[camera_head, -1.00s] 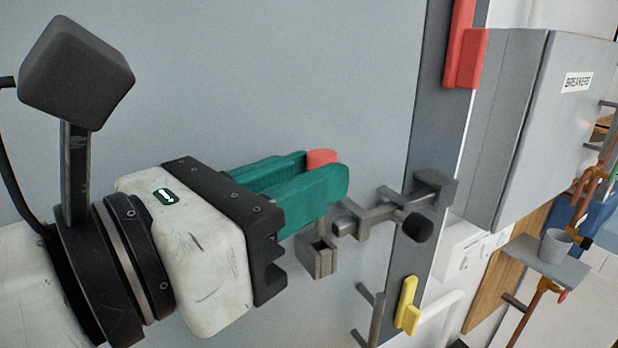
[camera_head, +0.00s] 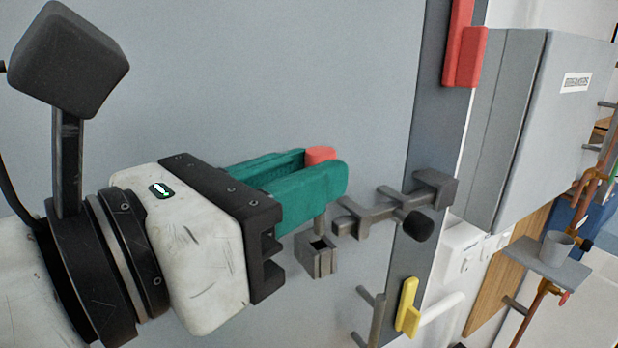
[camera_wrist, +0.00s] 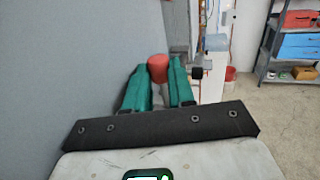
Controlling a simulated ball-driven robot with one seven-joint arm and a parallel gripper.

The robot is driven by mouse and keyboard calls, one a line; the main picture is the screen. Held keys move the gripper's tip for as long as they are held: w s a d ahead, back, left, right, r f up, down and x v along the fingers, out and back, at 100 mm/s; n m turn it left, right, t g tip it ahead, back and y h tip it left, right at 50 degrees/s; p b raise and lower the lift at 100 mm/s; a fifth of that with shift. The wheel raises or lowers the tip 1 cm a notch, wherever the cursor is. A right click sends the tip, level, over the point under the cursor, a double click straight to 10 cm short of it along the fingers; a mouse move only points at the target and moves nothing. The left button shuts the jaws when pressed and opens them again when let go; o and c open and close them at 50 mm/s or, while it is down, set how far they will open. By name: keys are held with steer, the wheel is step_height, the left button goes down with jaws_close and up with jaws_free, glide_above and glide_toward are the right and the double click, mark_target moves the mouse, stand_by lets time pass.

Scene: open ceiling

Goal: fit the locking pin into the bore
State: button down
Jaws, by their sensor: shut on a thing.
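My gripper (camera_head: 318,172) has green fingers shut on the locking pin (camera_head: 320,155), whose red head shows between the fingertips. The wrist view also shows the red head (camera_wrist: 157,64) and a grey shank below it. In the head view a short grey length of shank shows under the fingers. The bore is the square opening in a small grey metal block (camera_head: 316,258) on the grey panel, just below the fingertips. The shank's lower end seems to be just above the block's opening; I cannot tell whether it touches or enters.
A grey bolt with a black knob (camera_head: 417,226) lies just right of the fingertips. A yellow handle (camera_head: 407,306) is lower right and a red one (camera_head: 466,58) upper right. A grey breaker box (camera_head: 540,120) stands farther right. The grey panel (camera_head: 250,60) behind is bare above.

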steer(key=shift+f+b, duration=1.65)
steer(key=shift+f, duration=0.15)
steer(key=c, duration=0.9)
jaws_free()
steer(key=shift+r, duration=0.1)
steer(key=b+v, duration=0.2)
steer(key=v, duration=0.8)
steer(key=shift+s+a+b, duration=0.15)
steer(key=shift+s+b, duration=0.15)
steer(key=shift+s, duration=0.05)
